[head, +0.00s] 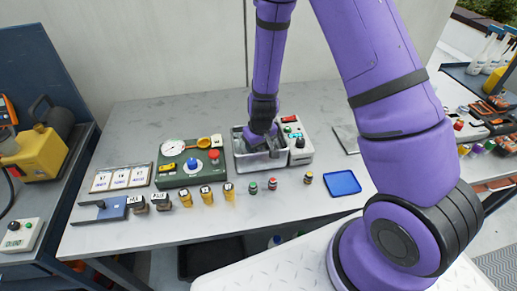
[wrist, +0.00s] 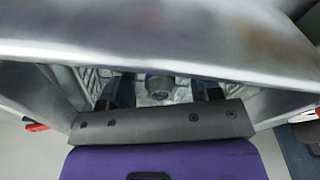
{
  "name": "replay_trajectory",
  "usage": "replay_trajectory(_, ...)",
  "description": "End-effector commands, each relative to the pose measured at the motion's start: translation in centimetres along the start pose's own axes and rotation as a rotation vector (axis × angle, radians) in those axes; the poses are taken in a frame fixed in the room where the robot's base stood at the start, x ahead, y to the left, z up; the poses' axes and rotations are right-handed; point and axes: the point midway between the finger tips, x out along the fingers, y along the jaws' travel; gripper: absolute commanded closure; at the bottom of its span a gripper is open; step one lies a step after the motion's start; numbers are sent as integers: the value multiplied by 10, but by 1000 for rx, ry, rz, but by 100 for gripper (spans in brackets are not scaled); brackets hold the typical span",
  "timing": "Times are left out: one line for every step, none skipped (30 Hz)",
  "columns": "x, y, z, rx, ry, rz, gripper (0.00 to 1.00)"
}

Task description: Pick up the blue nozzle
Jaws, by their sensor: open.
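My gripper (head: 268,149) reaches down into a grey metal bin (head: 240,152) on the workbench. In the wrist view its two dark fingers stand apart, and the gripper (wrist: 163,90) is open inside the bin. A small round grey-blue piece (wrist: 160,87) lies between the fingers on the bin floor; it looks like the blue nozzle, though its colour is dull there. I cannot tell whether either finger touches it. The bin wall (wrist: 170,50) crosses the wrist view close to the camera. In the head view the bin wall and my gripper hide the piece.
A green gauge panel (head: 172,178) stands left of the bin, and a grey box with a red button (head: 300,143) stands right against it. Several small bottles and caps line the front. A blue tray (head: 343,183) lies at the right. The back left of the bench is clear.

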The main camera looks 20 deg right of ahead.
Motion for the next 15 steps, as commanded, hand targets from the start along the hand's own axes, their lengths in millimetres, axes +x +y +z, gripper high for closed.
replay_trajectory(0,0,0,0,0,0,42)
replay_trajectory(0,0,0,0,0,0,42)
replay_trajectory(0,0,0,0,0,0,45)
replay_trajectory(0,0,0,0,0,0,52)
replay_trajectory(0,0,0,0,0,0,58)
replay_trajectory(0,0,0,0,0,0,68)
replay_trajectory(0,0,0,0,0,0,74)
replay_trajectory(0,0,0,0,0,0,81)
replay_trajectory(0,0,0,0,0,0,91)
replay_trajectory(0,0,0,0,0,0,96)
replay_trajectory(0,0,0,0,0,0,96)
replay_trajectory(0,0,0,1,0,0,96)
replay_trajectory(0,0,0,1,0,0,96)
replay_trajectory(0,0,0,1,0,0,96)
replay_trajectory(0,0,0,1,0,0,96)
